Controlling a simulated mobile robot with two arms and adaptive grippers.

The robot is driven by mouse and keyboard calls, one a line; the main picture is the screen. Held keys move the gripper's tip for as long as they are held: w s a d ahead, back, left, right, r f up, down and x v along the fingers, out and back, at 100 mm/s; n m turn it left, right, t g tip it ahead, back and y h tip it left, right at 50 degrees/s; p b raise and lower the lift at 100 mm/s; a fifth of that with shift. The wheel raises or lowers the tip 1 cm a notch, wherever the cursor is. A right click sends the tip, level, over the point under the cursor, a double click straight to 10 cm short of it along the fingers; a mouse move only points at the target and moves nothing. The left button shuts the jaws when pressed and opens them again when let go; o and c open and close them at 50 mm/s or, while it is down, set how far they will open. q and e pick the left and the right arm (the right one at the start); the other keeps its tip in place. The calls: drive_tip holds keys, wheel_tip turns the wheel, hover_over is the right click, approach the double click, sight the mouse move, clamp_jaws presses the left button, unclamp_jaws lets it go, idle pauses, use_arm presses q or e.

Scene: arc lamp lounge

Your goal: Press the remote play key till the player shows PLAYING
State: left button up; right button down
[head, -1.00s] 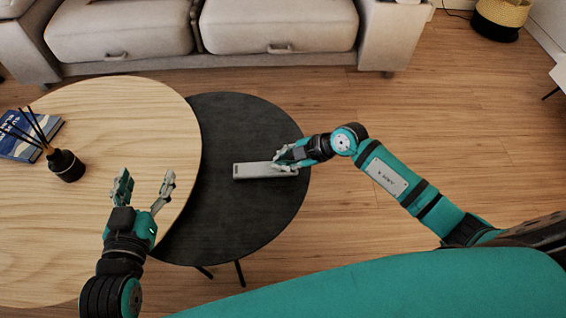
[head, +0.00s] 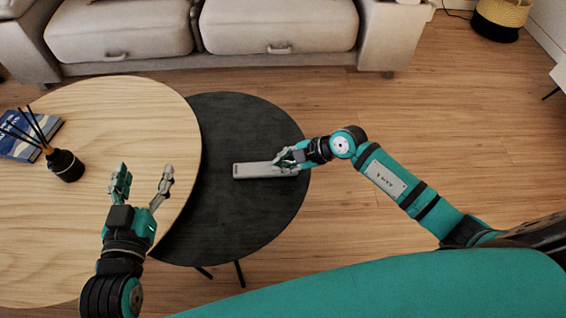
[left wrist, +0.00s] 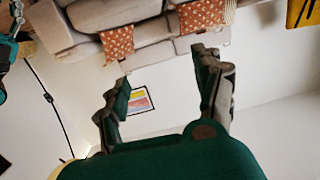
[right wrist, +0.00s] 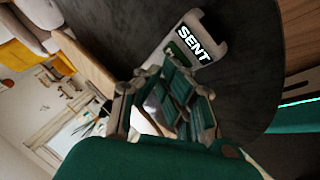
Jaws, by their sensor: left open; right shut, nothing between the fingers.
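A slim grey remote (head: 252,171) lies flat on the dark round table (head: 225,120). In the right wrist view the end of the remote (right wrist: 210,30) has a dark display reading "SENT". My right gripper (head: 283,160) is shut and empty, with its fingertips at the remote's right end. In the right wrist view its fingers (right wrist: 166,68) overlap part of the remote, so I cannot tell whether they touch it. The keys are hidden. My left gripper (head: 144,180) is open and empty above the wooden table's right side. I see no player in these views.
A pale wooden table (head: 120,110) overlaps the dark table's left side. It holds a black reed diffuser (head: 66,165) and a blue book (head: 28,140). A beige sofa (head: 280,25) stands behind. The dark table's front is clear.

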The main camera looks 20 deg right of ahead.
idle(0.4)
drive_tip(key=shift+r+p, duration=0.15)
drive_tip(key=shift+p, duration=0.2)
drive_tip(key=shift+r, duration=0.2)
drive_tip(key=shift+r+p, duration=0.2)
drive_tip(key=shift+p, duration=0.3)
drive_tip(key=shift+r+p, duration=0.3)
drive_tip(key=shift+p, duration=0.05)
drive_tip(key=shift+r+p, duration=0.2)
drive_tip(key=shift+p, duration=0.1)
use_arm(q)
drive_tip(key=s+a+f+g+y, duration=0.2)
drive_tip(key=s+a+f+g, duration=0.2)
drive_tip(key=s+f+g, duration=0.4)
drive_tip(key=shift+s+f+g+y, duration=0.3)
drive_tip(key=shift+s+f, duration=0.15)
drive_tip(key=shift+f, duration=1)
use_arm(e)
drive_tip(key=shift+r, duration=0.1)
